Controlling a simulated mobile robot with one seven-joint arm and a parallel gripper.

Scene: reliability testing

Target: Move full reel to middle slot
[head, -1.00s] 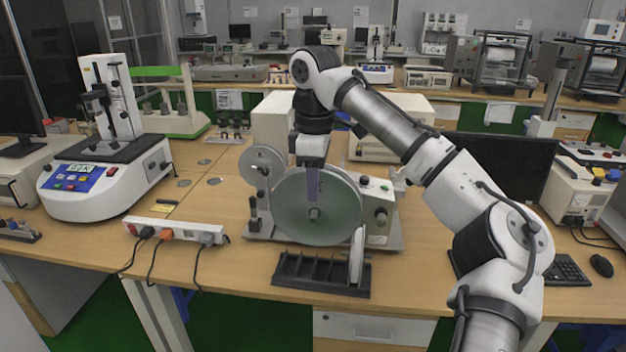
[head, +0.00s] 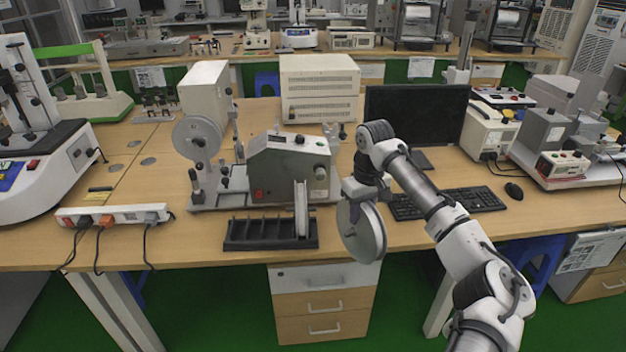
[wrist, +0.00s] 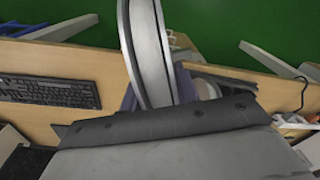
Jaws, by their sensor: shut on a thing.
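The large grey reel (head: 362,236) hangs upright from my gripper (head: 362,196), in the air at the table's front edge, to the right of the slotted rack. It appears nearly edge-on in the wrist view (wrist: 148,55). My gripper is shut on it; the fingertips are mostly hidden. The black slotted rack (head: 240,244) lies at the table's front edge, in front of the winding machine. A thin pale reel (head: 301,208) stands upright in its right end slot. The other slots, including the middle, look empty.
The winding machine (head: 285,163) stands behind the rack, with a smaller grey reel (head: 197,138) at its left. A power strip (head: 115,215) lies left of the rack. A keyboard (head: 450,203) and monitor (head: 415,113) are to the right of the held reel.

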